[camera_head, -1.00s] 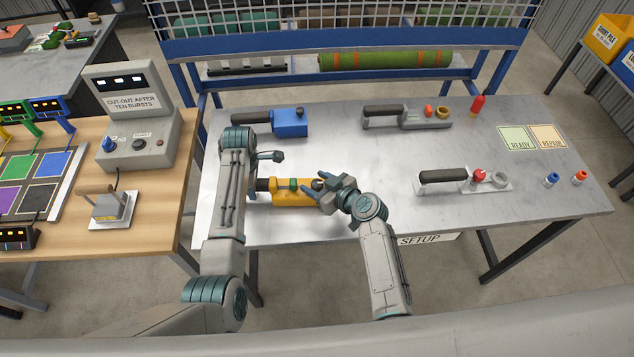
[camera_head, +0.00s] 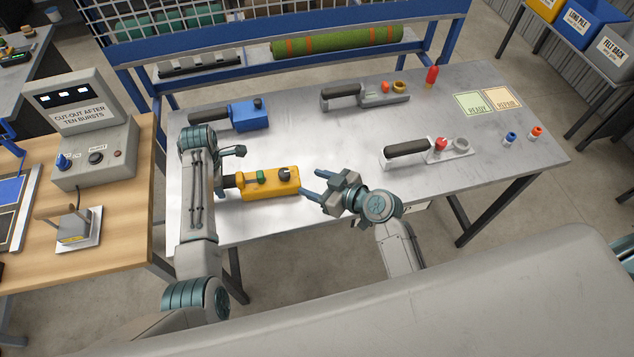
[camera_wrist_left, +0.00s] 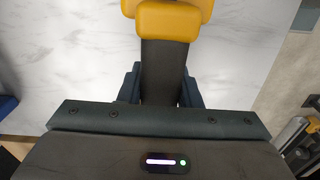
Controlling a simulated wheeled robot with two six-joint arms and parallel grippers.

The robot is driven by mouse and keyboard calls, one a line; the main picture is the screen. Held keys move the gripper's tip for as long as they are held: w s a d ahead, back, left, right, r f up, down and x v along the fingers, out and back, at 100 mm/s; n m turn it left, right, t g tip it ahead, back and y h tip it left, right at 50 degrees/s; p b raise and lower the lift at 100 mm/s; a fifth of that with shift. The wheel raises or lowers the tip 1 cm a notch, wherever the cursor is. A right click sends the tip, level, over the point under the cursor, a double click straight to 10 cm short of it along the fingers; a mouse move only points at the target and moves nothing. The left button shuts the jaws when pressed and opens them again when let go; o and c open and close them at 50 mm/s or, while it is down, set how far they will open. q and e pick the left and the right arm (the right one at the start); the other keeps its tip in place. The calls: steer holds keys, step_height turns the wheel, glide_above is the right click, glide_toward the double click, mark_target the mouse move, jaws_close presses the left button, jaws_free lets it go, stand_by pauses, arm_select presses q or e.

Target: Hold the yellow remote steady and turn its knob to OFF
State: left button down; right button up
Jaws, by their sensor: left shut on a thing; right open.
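The yellow remote (camera_head: 268,185) lies on the grey table, with a green button (camera_head: 261,176) and a dark round knob (camera_head: 285,173) on top. The knob has a pale mark, but its setting is too small to read. My left gripper (camera_wrist_left: 162,92) is shut on the remote's dark handle (camera_wrist_left: 164,66); the yellow body (camera_wrist_left: 168,22) shows beyond it in the left wrist view. In the head view my left arm hides much of that grip. My right gripper (camera_head: 308,185) is open and empty, just right of the remote's knob end and apart from it.
A blue remote (camera_head: 248,114) lies behind the yellow one. Grey holders with dark handles (camera_head: 343,90) (camera_head: 407,148) stand farther back and right. READY (camera_head: 474,104) and REPAIR (camera_head: 502,99) mats lie at the right. The table's middle is clear.

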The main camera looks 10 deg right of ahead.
arm_select(q)
steer(key=shift+s+f, duration=0.1)
steer(key=shift+f, duration=0.05)
steer(key=c, duration=1.2)
jaws_free()
steer(key=shift+o, duration=1.2)
